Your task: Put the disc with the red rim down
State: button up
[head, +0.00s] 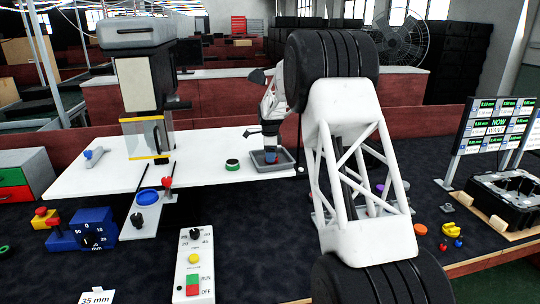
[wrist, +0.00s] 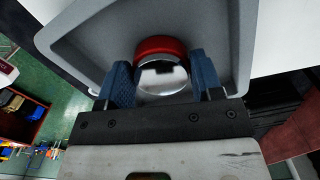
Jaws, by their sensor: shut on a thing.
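The disc with the red rim (wrist: 160,46) has a shiny, mirror-like face. In the wrist view it sits between the two blue fingers of my gripper (wrist: 160,78), which is shut on it. Behind the disc is a grey tray (wrist: 228,30) with raised walls. In the head view my gripper (head: 270,154) points down into the grey tray (head: 290,167) at the right end of the white surface. The disc is hidden or too small to make out there. I cannot tell whether it touches the tray floor.
A green-rimmed disc (head: 232,165) lies on the white surface (head: 205,181) left of the tray. A machine (head: 140,75) with a clear yellow-edged guard stands farther left. My arm blocks the middle right.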

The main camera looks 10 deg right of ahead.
jog(key=shift+f, duration=0.15)
jog(key=o, duration=1)
notch_tip(320, 180, up, 12)
jog(key=shift+r, duration=0.15)
dwell(0.3)
dwell(0.6)
